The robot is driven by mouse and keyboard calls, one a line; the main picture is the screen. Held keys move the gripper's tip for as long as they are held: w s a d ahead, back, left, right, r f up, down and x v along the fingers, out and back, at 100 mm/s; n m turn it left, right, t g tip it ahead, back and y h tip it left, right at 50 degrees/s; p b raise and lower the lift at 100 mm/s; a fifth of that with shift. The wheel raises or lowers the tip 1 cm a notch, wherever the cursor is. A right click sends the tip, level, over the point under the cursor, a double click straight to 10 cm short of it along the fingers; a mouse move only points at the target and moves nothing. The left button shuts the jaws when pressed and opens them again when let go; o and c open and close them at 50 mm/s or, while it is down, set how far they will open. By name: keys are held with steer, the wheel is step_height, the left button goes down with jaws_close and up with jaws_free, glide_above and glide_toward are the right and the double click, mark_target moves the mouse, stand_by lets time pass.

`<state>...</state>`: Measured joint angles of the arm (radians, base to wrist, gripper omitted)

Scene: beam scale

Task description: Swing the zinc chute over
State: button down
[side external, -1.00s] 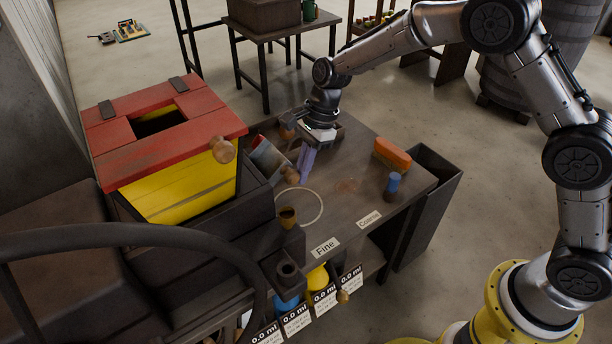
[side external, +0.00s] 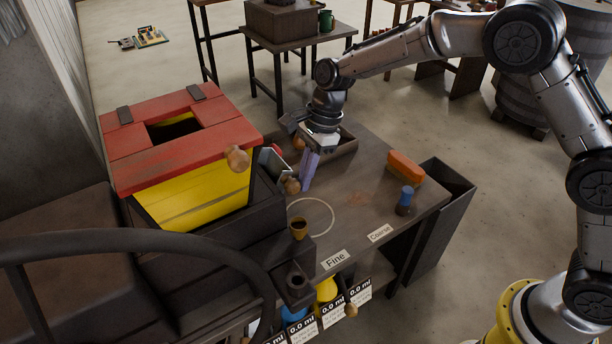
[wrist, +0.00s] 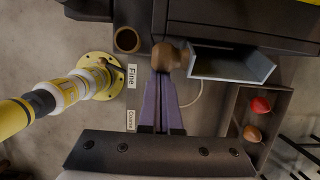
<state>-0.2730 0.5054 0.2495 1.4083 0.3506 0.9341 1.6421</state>
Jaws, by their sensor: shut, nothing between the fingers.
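The zinc chute (wrist: 232,62) is a grey metal trough on the side of the dark box below the yellow hopper.
The yellow hopper (side external: 205,200) with its red lid stands left. An orange brush (side external: 405,168) and a blue-topped item (side external: 404,200) lie right. The bench middle is clear.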

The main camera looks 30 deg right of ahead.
steer(key=shift+w+a+r, duration=0.1)
steer(key=shift+a+r, duration=0.5)
steer(key=shift+r, duration=0.05)
steer(key=d+f, duration=0.2)
steer(key=d, duration=0.3)
step_height(320, 180, up, 9)
steer(key=a, duration=0.2)
steer(key=shift+a, duration=0.2)
steer(key=shift+f, duration=0.1)
